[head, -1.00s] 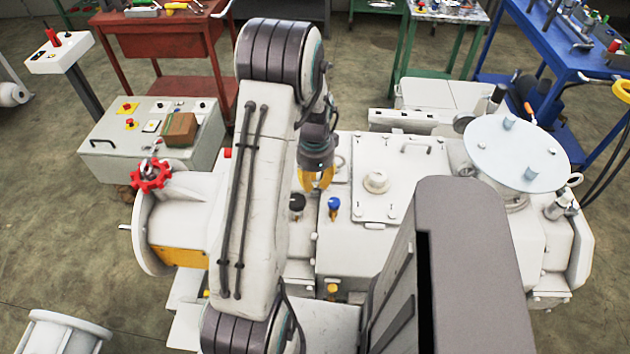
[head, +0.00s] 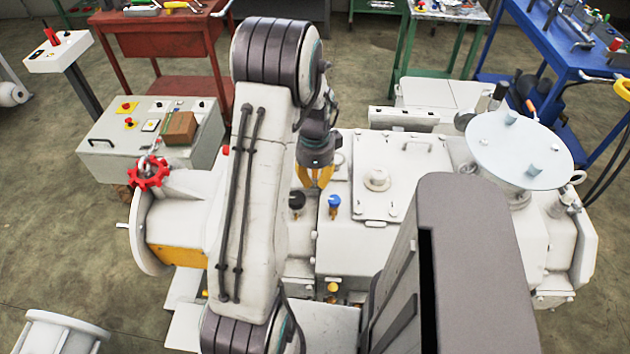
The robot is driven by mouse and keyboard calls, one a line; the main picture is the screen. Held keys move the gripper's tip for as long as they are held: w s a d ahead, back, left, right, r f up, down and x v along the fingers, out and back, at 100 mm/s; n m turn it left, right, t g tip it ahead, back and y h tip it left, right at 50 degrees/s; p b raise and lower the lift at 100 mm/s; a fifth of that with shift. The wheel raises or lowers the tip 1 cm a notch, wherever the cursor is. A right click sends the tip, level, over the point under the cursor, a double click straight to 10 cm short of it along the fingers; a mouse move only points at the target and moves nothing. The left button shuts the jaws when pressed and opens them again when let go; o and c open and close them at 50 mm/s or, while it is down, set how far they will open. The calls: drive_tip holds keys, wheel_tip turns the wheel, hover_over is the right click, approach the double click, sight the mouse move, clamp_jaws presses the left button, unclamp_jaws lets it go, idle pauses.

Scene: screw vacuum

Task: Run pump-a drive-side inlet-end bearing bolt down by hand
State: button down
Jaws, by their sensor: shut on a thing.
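My gripper (head: 315,178) has yellow fingers and points down over the white pump (head: 335,250), near the seam left of its square cover plate (head: 378,180). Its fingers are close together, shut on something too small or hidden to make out. The bearing bolt cannot be told apart at the fingertips. My own arm hides much of the pump's left part. A black-capped fitting (head: 296,201) and a blue-capped fitting (head: 334,203) stand just in front of the fingers.
A red handwheel (head: 148,173) stands on the left flange. A round glass-like disc (head: 518,150) lies on the right end of the pump. A control box (head: 160,135) stands behind left. Red (head: 165,40), green and blue tool carts line the back.

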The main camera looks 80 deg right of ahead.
sight(315, 182)
drive_tip(key=shift+a+f+m+b, duration=0.1)
drive_tip(key=shift+m+b, duration=0.4)
drive_tip(key=shift+m, duration=1)
drive_tip(key=c, duration=1.1)
unclamp_jaws()
wheel_tip(315, 182, up, 12)
drive_tip(key=shift+r, duration=0.1)
